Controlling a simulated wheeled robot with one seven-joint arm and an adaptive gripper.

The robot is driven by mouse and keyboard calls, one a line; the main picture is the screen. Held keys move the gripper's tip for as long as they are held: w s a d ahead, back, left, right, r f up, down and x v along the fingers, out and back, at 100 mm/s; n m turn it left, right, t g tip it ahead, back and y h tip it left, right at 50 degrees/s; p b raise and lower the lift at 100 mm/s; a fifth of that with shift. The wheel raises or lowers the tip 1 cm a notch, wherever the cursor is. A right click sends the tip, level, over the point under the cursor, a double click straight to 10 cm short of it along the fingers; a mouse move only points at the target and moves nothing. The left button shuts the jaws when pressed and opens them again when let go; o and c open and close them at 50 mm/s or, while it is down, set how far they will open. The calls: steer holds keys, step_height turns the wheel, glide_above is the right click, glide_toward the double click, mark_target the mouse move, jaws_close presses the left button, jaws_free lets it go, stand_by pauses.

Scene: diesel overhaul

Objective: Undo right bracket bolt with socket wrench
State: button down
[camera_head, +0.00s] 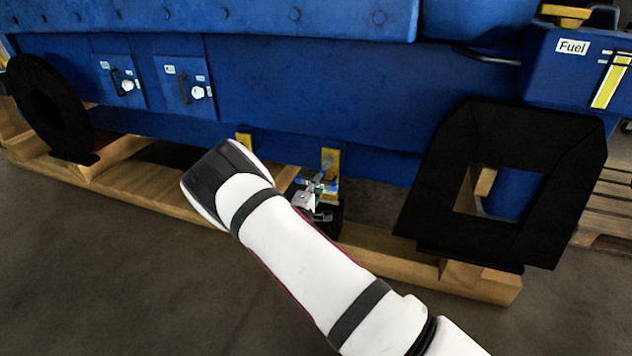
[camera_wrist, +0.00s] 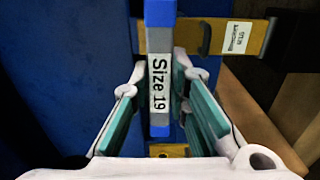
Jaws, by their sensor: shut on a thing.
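My gripper (camera_wrist: 160,78) is shut on the socket wrench (camera_wrist: 160,32), a blue and grey tool with a "Size 19" label, which stands between the teal finger pads. In the head view my gripper (camera_head: 316,190) is small, beyond my forearm, in front of the right yellow bracket (camera_head: 330,158) at the foot of the blue engine. In the wrist view a yellow bracket (camera_wrist: 262,38) with a white label lies behind the wrench and is partly covered by it. The bolt is not visible, and I cannot tell whether the wrench is seated on it.
A second yellow bracket (camera_head: 244,141) sits to the left. The blue engine (camera_head: 270,85) rests on a wooden pallet frame (camera_head: 380,250). A black square flange (camera_head: 440,185) stands at right and a black ring (camera_head: 75,125) at far left. The floor in front is clear.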

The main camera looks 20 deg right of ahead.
steer(key=n+p, duration=0.1)
steer(key=n, duration=0.3)
steer(key=shift+r+p, duration=0.2)
steer(key=shift+p, duration=0.1)
steer(key=n+p, duration=0.2)
steer(key=n, duration=0.3)
steer(key=shift+a+n, duration=0.1)
steer(key=shift+n, duration=0.2)
steer(key=n+p, duration=0.1)
steer(key=n, duration=0.6)
steer(key=shift+n+p, duration=0.3)
steer(key=shift+p, duration=0.05)
steer(key=shift+s, duration=0.1)
steer(key=m+p, duration=0.3)
steer(key=m, duration=0.4)
steer(key=m+p, duration=0.3)
steer(key=m, duration=0.5)
steer(key=s+m+p, duration=0.1)
steer(key=m+p, duration=0.2)
steer(key=m, duration=0.5)
steer(key=shift+s+a+f, duration=0.1)
steer(key=shift+a+f, duration=0.1)
steer(key=shift+a, duration=0.2)
steer(key=shift+d, duration=0.1)
